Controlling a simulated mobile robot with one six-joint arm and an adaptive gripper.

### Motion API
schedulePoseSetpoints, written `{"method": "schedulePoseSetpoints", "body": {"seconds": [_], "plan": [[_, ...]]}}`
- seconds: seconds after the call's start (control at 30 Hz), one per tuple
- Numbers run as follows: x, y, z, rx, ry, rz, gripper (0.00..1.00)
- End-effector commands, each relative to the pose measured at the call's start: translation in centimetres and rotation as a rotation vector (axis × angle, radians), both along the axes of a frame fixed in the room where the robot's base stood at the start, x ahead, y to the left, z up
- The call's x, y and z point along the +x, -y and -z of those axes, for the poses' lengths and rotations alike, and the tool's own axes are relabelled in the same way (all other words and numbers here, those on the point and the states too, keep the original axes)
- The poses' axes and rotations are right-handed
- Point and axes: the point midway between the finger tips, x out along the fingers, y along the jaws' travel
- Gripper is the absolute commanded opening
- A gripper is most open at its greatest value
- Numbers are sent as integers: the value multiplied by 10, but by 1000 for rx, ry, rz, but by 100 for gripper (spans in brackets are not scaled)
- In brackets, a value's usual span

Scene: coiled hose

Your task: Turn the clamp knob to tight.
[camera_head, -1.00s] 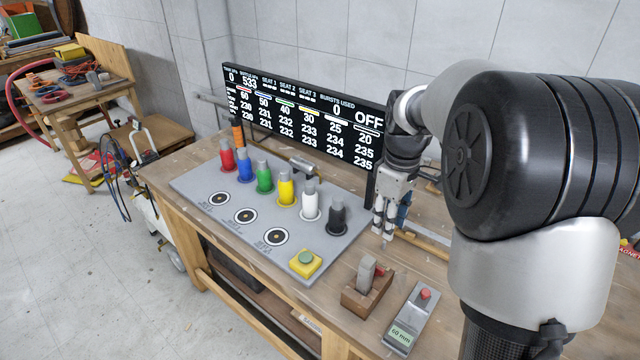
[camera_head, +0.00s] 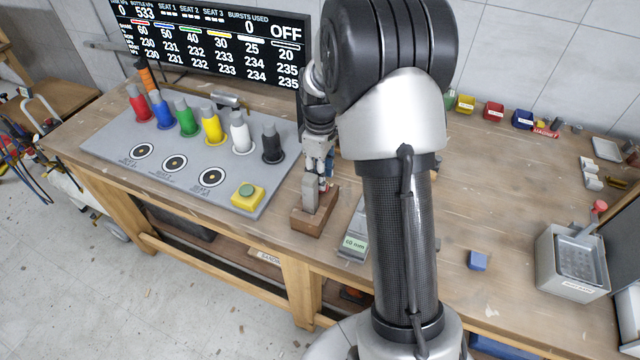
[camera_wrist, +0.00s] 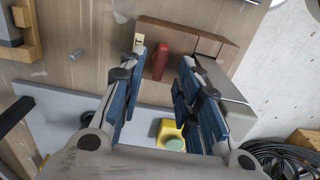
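A brown wooden block (camera_head: 313,219) sits near the bench's front edge with an upright grey metal piece (camera_head: 309,195) on it. In the wrist view the block (camera_wrist: 208,45) carries a narrow red bar (camera_wrist: 161,62), which looks like the clamp knob, and a small pale tag with a "T" (camera_wrist: 139,41). The grey piece (camera_wrist: 222,82) lies to the right of the fingers. My gripper (camera_wrist: 163,66) is open, with its blue-padded fingers on either side of the red bar. I cannot tell whether they touch it. In the head view my gripper (camera_head: 324,183) is just behind the grey piece.
A grey panel (camera_head: 110,150) with several coloured bottles and a yellow-green button (camera_head: 247,195) stands left. A "60 mm" labelled device (camera_head: 352,244) is close right of the block. A metal bin (camera_head: 572,262) and blue cube (camera_head: 477,260) are farther right; bench between is mostly clear.

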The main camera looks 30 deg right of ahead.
Motion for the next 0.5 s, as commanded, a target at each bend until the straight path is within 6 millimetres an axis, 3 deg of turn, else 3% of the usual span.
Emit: {"method": "schedulePoseSetpoints", "body": {"seconds": [0.2, 0.5], "plan": [[0, 0, 25, 0, -1, 0, 31], [0, 0, 28, 0, 0, 0, 31]]}}
